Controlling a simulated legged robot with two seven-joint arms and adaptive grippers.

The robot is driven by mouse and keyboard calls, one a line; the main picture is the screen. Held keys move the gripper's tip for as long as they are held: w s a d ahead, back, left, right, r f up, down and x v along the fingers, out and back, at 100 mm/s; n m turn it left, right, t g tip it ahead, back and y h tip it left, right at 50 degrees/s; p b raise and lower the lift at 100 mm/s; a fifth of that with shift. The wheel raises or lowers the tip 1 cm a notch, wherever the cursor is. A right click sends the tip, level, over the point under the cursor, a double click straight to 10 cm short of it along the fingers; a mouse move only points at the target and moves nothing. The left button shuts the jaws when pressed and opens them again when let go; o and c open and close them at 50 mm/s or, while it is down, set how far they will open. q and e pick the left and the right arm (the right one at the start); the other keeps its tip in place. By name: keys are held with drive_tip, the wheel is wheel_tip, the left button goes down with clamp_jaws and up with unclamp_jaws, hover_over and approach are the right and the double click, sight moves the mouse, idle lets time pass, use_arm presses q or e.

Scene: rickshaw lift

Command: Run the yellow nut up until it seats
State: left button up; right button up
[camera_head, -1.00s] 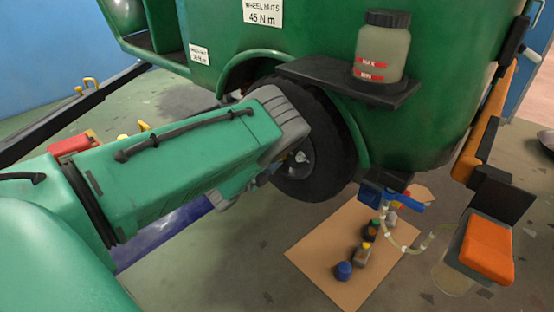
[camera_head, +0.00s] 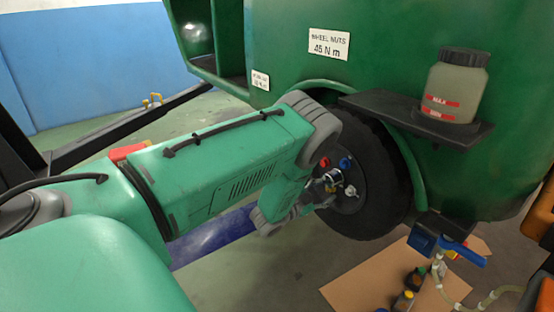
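The wheel (camera_head: 385,185) sits under the green body of the rickshaw (camera_head: 385,50). Its hub (camera_head: 345,203) shows a red nut (camera_head: 326,162), a blue nut (camera_head: 346,163) and a pale nut (camera_head: 351,190). I cannot make out a yellow nut; part of the hub is behind my arm. My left arm comes in from the left and bends down at the wrist. My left gripper (camera_head: 322,188) is at the hub's left side, beside a shiny metal part (camera_head: 332,177). Its fingers are too small and covered to read. My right gripper is out of view.
A dark shelf (camera_head: 400,112) above the wheel holds a fluid bottle (camera_head: 456,88). A cardboard sheet (camera_head: 365,280) with small bottles (camera_head: 403,300) lies below right, near a blue valve (camera_head: 460,252). A label (camera_head: 329,43) reads wheel nuts 45 N m.

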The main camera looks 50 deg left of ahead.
use_arm(q)
drive_tip(key=n+b, duration=0.1)
drive_tip(key=n, duration=0.4)
drive_tip(key=shift+f+b, duration=0.15)
drive_tip(key=shift+b, duration=0.15)
drive_tip(key=n+b, duration=0.2)
drive_tip(key=n, duration=0.4)
drive_tip(key=shift+d, duration=0.15)
drive_tip(key=s+p, duration=0.4)
drive_tip(key=s, duration=1)
drive_tip(key=s+d+f+g+p, duration=0.4)
drive_tip(key=s+d+f+g, duration=0.1)
drive_tip(key=d+g, duration=0.25)
drive_tip(key=s+d+m+g+p, duration=0.1)
drive_tip(key=s+d+g, duration=0.2)
drive_tip(key=s, duration=0.3)
drive_tip(key=s+d+m+g+y+p, duration=0.1)
drive_tip(key=s+d+g+p, duration=0.1)
drive_tip(key=s, duration=0.5)
drive_tip(key=shift+d+f+g, duration=0.35)
drive_tip(key=shift+d+g, duration=0.5)
drive_tip(key=shift+d, duration=0.35)
